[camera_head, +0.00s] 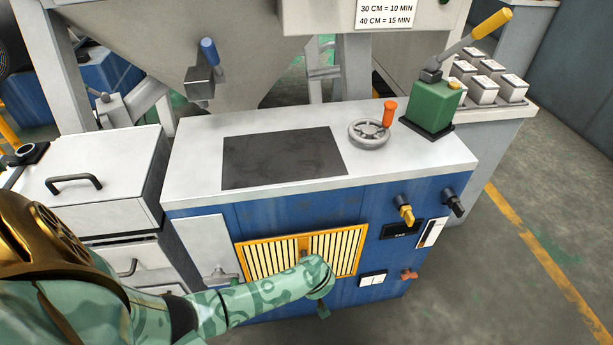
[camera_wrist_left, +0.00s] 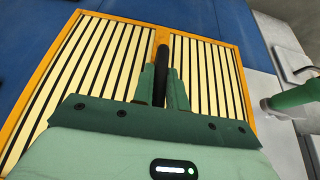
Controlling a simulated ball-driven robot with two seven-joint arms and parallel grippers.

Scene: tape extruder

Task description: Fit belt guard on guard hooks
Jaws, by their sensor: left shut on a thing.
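The belt guard (camera_head: 270,256) is a yellow-framed panel with cream slats and dark gaps, in front of the blue cabinet face. It tilts slightly, its right end higher in the head view. It fills much of the left wrist view (camera_wrist_left: 90,50). My left gripper (camera_head: 304,259) is at the guard's middle. In the left wrist view its fingers (camera_wrist_left: 161,88) are shut on the dark bar handle (camera_wrist_left: 161,66) on the guard's centre strip. No guard hooks can be made out. I cannot tell whether the guard touches the cabinet. My right gripper is not in view.
The blue cabinet (camera_head: 300,210) has a pale top with a handwheel (camera_head: 369,132) and a green lever box (camera_head: 432,108). Knobs (camera_head: 406,214) and a red valve handle (camera_head: 409,275) are right of the guard. A grey panel (camera_head: 205,246) is left of it.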

